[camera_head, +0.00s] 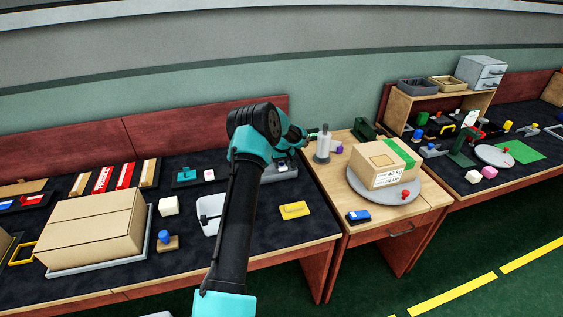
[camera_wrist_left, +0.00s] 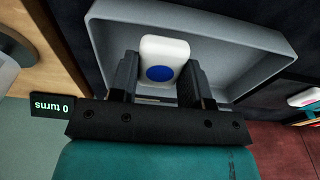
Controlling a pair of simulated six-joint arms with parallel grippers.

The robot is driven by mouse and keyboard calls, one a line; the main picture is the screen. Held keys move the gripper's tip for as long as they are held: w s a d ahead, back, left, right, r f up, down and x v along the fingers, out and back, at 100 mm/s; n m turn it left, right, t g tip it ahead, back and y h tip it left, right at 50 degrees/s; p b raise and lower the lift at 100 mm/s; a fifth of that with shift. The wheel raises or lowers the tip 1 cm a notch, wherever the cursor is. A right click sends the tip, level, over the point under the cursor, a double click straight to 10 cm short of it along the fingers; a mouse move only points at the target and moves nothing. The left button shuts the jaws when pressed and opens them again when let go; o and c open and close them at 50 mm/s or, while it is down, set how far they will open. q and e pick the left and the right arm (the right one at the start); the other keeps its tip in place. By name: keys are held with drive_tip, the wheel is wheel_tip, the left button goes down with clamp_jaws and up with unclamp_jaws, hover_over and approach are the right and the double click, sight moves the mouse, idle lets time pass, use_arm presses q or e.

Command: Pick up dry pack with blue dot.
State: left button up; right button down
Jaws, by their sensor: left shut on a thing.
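A white dry pack with a round blue dot (camera_wrist_left: 164,57) shows in the left wrist view, between the two dark fingers of my left gripper (camera_wrist_left: 161,68). The gripper is shut on it, one finger at each side. The pack is over or inside a grey tray (camera_wrist_left: 258,38); I cannot tell whether it touches the tray's floor. In the head view the grey tray (camera_head: 288,171) is at the right end of the dark bench, partly behind my left arm. The pack is not clearly seen there. My right gripper is not in view.
A wooden table to the right holds a taped carton (camera_head: 377,166) on a round plate and a grey-white bottle-like stand (camera_head: 323,147). A large carton (camera_head: 92,227) sits on the left bench. A white bin (camera_head: 209,215) and yellow card (camera_head: 294,210) lie near my arm.

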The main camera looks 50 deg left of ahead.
use_arm(q)
drive_tip(key=s+d, duration=0.2)
drive_tip(key=d, duration=0.1)
drive_tip(key=s+d, duration=0.3)
drive_tip(key=s+d+r, duration=0.1)
drive_tip(key=s+d, duration=0.2)
drive_tip(key=shift+s+d+r, duration=0.1)
drive_tip(key=shift+s+d, duration=0.1)
drive_tip(key=shift+d, duration=0.05)
drive_tip(key=shift+r, duration=0.1)
